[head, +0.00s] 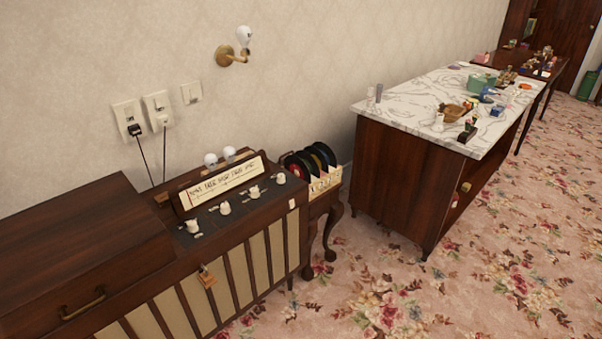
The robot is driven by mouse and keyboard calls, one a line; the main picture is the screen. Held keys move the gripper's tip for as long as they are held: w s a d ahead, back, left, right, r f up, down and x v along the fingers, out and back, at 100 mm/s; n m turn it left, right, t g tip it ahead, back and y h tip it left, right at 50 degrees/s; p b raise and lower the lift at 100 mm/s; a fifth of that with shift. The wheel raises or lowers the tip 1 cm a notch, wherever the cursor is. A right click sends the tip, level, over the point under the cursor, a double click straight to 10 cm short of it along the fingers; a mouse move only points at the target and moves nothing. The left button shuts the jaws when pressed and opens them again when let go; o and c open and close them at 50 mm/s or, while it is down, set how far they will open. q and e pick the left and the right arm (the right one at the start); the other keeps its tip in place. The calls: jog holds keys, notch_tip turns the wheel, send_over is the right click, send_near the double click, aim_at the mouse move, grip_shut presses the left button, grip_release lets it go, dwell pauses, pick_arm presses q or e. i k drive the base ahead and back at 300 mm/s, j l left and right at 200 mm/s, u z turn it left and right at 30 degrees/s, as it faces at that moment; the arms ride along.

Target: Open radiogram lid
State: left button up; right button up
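The radiogram (262,252) is a dark wooden cabinet with pale slatted cloth panels at the lower left of the head view. Its lid (75,240) lies shut at the left end, with a brass handle (83,303) on its front face. The left part of the lid is cut off by the frame edge. To its right are a tuning dial (222,186) and several cream knobs (225,208). A small brass pull (207,277) sits on the cabinet front. Neither of my grippers is in view.
A small side table (332,210) with records (318,158) stands right of the radiogram. Beyond it is a marble-topped cabinet (405,105) with many small items. Wall sockets (128,118) with cords and a wall lamp (236,50) are behind. Flowered carpet (400,300) is clear in front.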

aim_at(61, 256)
jog(key=u, duration=1.6)
jog(key=i+j+z, duration=0.1)
jog(key=i, duration=0.1)
